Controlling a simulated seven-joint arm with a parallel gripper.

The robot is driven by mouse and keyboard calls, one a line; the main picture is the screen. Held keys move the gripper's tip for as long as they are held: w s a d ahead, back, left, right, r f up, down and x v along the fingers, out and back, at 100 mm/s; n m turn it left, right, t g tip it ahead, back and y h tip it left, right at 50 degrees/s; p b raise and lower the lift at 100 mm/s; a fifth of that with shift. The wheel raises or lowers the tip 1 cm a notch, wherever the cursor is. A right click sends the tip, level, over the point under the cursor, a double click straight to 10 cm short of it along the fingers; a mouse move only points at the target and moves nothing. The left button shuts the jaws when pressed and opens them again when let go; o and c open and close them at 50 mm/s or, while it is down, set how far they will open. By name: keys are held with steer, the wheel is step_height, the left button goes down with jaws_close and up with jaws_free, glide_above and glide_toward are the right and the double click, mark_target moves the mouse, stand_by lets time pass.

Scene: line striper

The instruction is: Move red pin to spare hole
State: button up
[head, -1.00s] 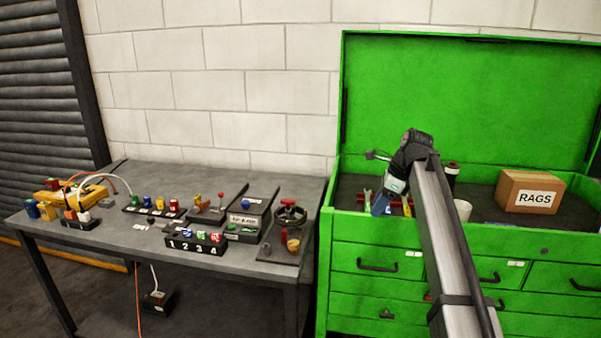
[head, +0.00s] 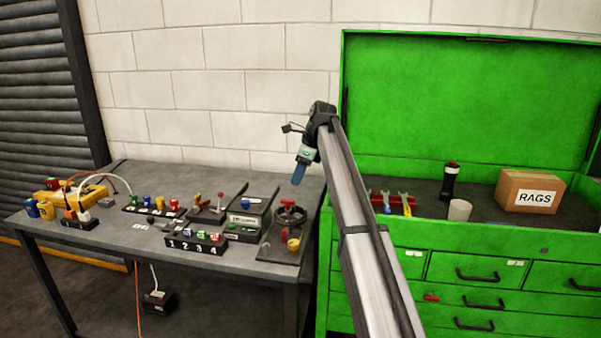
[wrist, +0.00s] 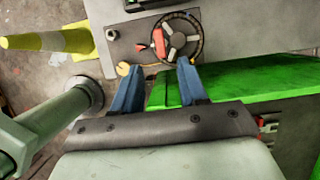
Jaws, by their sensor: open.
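A dark block (head: 178,246) numbered 1 to 4 stands at the front of the grey bench in the head view. A small red pin (head: 215,236) stands above number 4. No pin shows above 1; the hole itself is too small to make out. My gripper (head: 298,178) is open and empty, its blue fingers pointing down above the bench's right end, well right of the block. In the wrist view my gripper (wrist: 157,72) shows nothing between its fingers; the block is not seen there.
A handwheel (head: 290,213) with a red handle lies below my gripper, also seen in the wrist view (wrist: 181,40). Trays (head: 247,219) and several coloured parts crowd the bench. The green tool chest (head: 400,237) stands right. A yellow-and-white cone (wrist: 45,38) is on the floor.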

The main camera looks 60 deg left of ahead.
mark_target(289, 200)
steer(key=shift+x, duration=4.55)
jaws_close()
steer(key=shift+r, duration=3)
